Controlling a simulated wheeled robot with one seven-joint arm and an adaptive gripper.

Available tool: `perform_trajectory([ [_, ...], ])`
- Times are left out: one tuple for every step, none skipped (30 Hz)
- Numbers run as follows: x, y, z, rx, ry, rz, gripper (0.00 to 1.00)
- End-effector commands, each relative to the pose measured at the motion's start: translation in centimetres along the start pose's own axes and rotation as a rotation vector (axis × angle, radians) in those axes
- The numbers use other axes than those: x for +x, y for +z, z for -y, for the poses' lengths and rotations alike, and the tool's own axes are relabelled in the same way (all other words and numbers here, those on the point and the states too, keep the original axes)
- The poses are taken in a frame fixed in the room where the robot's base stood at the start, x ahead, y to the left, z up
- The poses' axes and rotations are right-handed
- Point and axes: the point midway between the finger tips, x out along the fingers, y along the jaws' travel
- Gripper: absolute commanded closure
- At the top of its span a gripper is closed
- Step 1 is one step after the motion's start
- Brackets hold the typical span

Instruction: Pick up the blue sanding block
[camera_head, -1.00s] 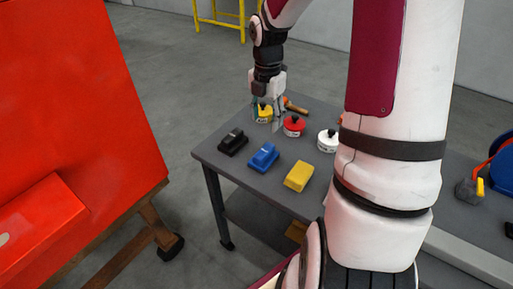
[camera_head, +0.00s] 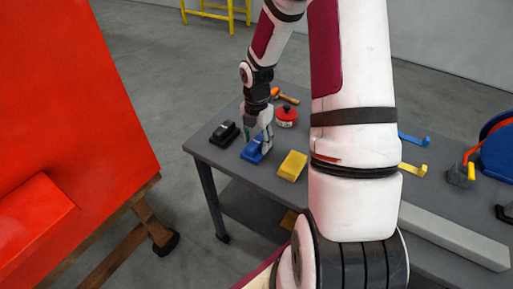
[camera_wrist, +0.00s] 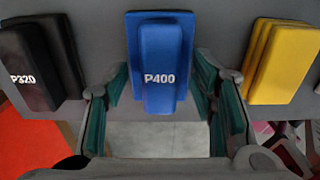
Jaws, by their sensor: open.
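The blue sanding block (camera_head: 252,152) lies on the grey table between a black block and a yellow block. In the wrist view the blue block (camera_wrist: 160,60) is marked P400 and sits between my gripper's two fingers. My gripper (camera_head: 258,140) is over the blue block in the head view and hides part of it. In the wrist view my gripper (camera_wrist: 163,100) is open, with one green-padded finger on each side of the block's lower end and a gap at each side.
The black block (camera_wrist: 35,62), marked P320, is left of the blue one, and the yellow block (camera_wrist: 285,60) is right. A red-topped pot (camera_head: 286,116) and an orange-handled tool (camera_head: 287,97) lie behind. The table's near edge (camera_head: 230,174) is close.

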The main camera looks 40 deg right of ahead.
Motion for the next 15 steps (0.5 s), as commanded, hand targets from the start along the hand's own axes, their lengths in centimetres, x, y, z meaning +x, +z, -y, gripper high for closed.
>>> perform_trajectory([
  [0.49, -0.06, -0.01, -0.001, -0.001, -0.001, 0.48],
  [0.65, -0.03, 0.01, 0.000, 0.000, 0.000, 0.48],
  [0.79, 0.00, 0.02, 0.000, 0.000, 0.000, 0.48],
  [0.85, 0.01, 0.03, 0.001, 0.000, 0.001, 0.48],
  [0.88, 0.02, 0.04, 0.001, 0.000, 0.001, 0.48],
  [0.88, 0.02, 0.04, 0.001, 0.000, 0.001, 0.48],
  [0.87, 0.02, 0.04, 0.001, 0.000, 0.001, 0.48],
  [0.86, 0.02, 0.03, 0.001, 0.000, 0.001, 0.48],
  [0.86, 0.02, 0.03, 0.001, 0.000, 0.001, 0.48],
  [0.85, 0.02, 0.03, 0.001, 0.000, 0.001, 0.48],
  [0.85, 0.02, 0.03, 0.001, 0.000, 0.001, 0.55],
  [0.85, 0.02, 0.03, 0.001, 0.000, 0.001, 0.64],
  [0.84, 0.02, 0.02, 0.001, 0.000, 0.001, 0.71],
  [0.84, 0.02, 0.02, 0.001, 0.000, 0.001, 0.78],
  [0.84, 0.01, 0.02, 0.001, 0.000, 0.001, 0.87],
])
